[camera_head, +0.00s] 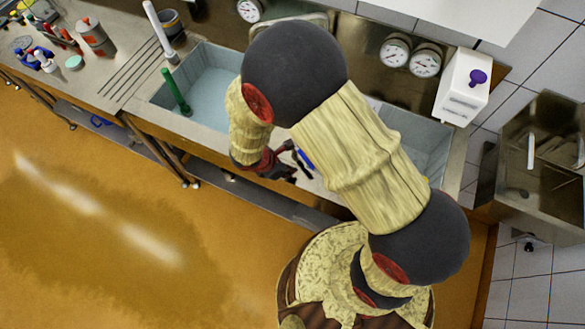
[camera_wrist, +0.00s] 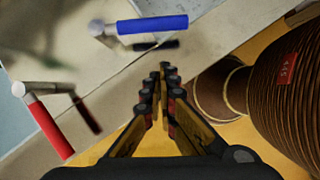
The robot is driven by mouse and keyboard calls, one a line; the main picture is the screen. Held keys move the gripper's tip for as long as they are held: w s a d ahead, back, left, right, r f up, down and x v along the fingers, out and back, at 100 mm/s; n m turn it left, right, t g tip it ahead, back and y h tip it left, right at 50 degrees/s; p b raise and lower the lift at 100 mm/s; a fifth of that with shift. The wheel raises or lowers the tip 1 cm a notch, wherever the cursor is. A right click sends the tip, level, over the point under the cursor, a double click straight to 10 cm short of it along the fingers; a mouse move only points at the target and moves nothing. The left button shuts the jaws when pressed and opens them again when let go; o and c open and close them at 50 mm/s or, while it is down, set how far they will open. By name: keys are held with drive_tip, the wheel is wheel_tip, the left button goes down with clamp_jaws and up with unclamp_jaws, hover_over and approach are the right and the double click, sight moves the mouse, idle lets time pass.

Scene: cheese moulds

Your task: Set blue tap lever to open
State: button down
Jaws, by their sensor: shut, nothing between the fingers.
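The blue tap lever (camera_wrist: 152,24) shows in the wrist view, above and just left of my fingertips. Its blue handle points right from a pale metal hub at its left end. In the head view only a small piece of the blue lever (camera_head: 306,158) shows beside my arm. My gripper (camera_wrist: 165,72) is shut and empty, with its fingertips together, apart from the lever in the picture. In the head view my gripper (camera_head: 294,168) is at the sink's front edge, and my arm hides much of the tap area.
A red lever (camera_wrist: 52,130) stands at the left in the wrist view. The sink (camera_head: 208,88) holds a green upright handle (camera_head: 176,91). A white box (camera_head: 463,87) and round gauges (camera_head: 396,50) are behind. Bottles and tools stand on the left counter. The orange floor is clear at left.

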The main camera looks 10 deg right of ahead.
drive_tip(key=a+b+v, duration=0.1)
drive_tip(key=b+v, duration=0.5)
drive_tip(key=v, duration=0.4)
drive_tip(key=shift+n, duration=0.3)
drive_tip(key=b+x, duration=0.2)
drive_tip(key=x, duration=0.8)
drive_tip(key=shift+f, duration=0.3)
drive_tip(key=shift+w+d+r, duration=0.25)
drive_tip(key=shift+d, duration=0.35)
drive_tip(key=shift+w+d+r, duration=0.2)
drive_tip(key=shift+d, duration=0.35)
drive_tip(key=shift+w+d+r, duration=0.15)
drive_tip(key=shift+w+d, duration=0.1)
drive_tip(key=shift+d, duration=0.35)
drive_tip(key=shift+d, duration=0.1)
